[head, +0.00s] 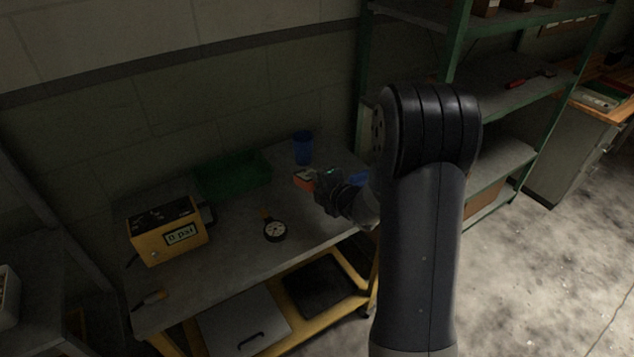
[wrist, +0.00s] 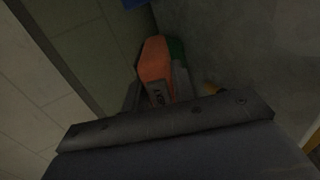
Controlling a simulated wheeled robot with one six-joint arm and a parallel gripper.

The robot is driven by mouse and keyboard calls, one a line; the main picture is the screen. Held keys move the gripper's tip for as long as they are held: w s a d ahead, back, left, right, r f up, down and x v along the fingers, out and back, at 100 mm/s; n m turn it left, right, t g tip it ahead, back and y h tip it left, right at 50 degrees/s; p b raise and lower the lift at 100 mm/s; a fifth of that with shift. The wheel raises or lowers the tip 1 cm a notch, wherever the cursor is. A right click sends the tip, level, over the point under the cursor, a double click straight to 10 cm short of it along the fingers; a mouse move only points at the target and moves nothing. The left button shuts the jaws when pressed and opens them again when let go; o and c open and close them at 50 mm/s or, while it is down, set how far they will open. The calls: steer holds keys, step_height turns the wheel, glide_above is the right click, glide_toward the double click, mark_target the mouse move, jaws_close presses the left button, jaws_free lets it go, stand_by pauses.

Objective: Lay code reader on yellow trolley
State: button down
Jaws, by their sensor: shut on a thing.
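The code reader (head: 305,179) is a small orange device with a green part, held at the end of my arm above the trolley top in the head view. My gripper (head: 318,184) is shut on it. In the wrist view the code reader (wrist: 156,62) shows its orange body between the fingers, with its lower part hidden by the gripper. The yellow trolley (head: 232,264) has a grey top and a yellow frame. I cannot tell whether the code reader touches the top.
A green-framed shelf (head: 505,95) stands right. Bare top lies around the gauge.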

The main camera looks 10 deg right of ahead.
steer(key=shift+f+b, duration=3.75)
steer(key=shift+b, duration=0.15)
steer(key=shift+r, duration=0.1)
steer(key=c, duration=1.1)
jaws_free()
steer(key=v, duration=1)
steer(key=shift+s+d+r, duration=0.15)
steer(key=shift+s, duration=0.2)
